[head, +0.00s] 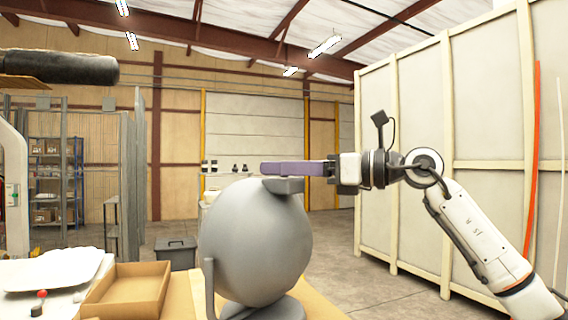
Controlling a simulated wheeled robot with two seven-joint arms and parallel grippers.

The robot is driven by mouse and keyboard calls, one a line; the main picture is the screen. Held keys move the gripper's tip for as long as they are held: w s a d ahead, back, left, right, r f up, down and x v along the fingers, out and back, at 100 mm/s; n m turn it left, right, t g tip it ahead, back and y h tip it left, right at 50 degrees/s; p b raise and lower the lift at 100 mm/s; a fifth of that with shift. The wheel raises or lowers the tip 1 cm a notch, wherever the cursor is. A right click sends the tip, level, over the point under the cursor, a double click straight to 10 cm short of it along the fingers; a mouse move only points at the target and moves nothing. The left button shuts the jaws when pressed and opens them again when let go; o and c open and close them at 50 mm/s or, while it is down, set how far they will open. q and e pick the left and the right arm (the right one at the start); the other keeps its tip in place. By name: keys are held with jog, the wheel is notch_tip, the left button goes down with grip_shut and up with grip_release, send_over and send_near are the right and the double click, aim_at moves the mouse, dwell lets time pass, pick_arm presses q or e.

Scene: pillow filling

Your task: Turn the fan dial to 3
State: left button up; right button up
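A large grey rounded body (256,240), which I take to be the fan, stands on a round base with a side bracket in the lower middle. A small grey block (284,186) sits at its top; I cannot tell whether this is the dial, and no numbers are readable. My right gripper (272,168) reaches in from the right, level, with its purple fingers just above the block. The fingers are seen side-on and overlap, so their gap is hidden. I cannot tell whether they touch the block. My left gripper is out of view.
An open cardboard tray (128,290) lies left of the grey body, beside a white pillow-like item (52,270) and a small red-topped lever (42,294). A dark cylinder (60,67) hangs at upper left. A pale panel wall (400,160) stands behind my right arm.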

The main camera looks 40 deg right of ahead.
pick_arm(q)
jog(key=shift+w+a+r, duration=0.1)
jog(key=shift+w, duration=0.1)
pick_arm(e)
jog(key=shift+w, duration=0.1)
grip_shut()
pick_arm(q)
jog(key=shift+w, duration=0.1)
